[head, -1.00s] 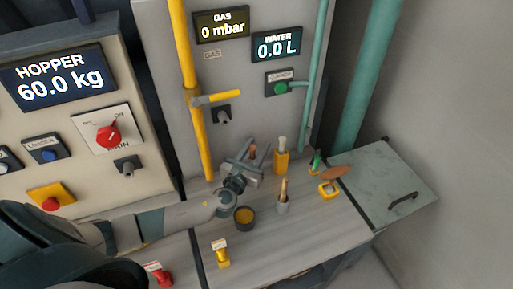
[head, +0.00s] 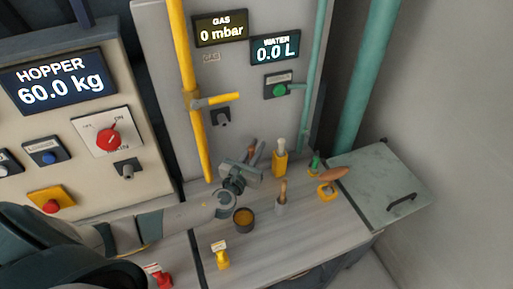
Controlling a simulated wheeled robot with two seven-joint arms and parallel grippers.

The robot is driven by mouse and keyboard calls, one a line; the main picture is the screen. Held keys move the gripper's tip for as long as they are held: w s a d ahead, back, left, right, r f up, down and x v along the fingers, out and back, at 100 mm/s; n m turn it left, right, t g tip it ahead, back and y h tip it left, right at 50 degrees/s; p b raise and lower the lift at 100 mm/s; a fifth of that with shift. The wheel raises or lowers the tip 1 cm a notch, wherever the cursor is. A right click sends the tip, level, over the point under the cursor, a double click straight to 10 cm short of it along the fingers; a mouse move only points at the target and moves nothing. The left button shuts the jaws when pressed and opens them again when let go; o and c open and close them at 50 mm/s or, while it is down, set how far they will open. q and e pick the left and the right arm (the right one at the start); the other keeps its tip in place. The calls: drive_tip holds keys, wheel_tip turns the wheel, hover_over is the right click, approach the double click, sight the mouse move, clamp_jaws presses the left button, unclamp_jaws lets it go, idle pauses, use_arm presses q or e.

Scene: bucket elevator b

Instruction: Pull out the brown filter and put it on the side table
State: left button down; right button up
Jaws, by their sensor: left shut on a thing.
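My left gripper (head: 252,157) is at the back of the grey bench, in front of the grey panel. Its fingers are shut on a small reddish-brown piece (head: 251,147), of which only the top shows between them. It may be the brown filter, but most of it is hidden by the gripper. A grey-green flat top (head: 378,168) with a dark handle lies at the right; I cannot tell whether it is the side table. My right gripper is not in view.
Close around the gripper stand a dark cup (head: 244,219), a yellow holder (head: 280,163), a grey pot with a brown handle (head: 281,207) and a brown oval tool (head: 335,173). A yellow stamp-like item (head: 220,257) stands at the front. The bench's front right is clear.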

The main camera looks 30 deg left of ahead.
use_arm(q)
drive_tip(key=shift+r, duration=0.3)
drive_tip(key=shift+r, duration=0.2)
idle(0.6)
drive_tip(key=shift+r, duration=5.75)
drive_tip(key=shift+r, duration=0.1)
drive_tip(key=shift+r, duration=1.95)
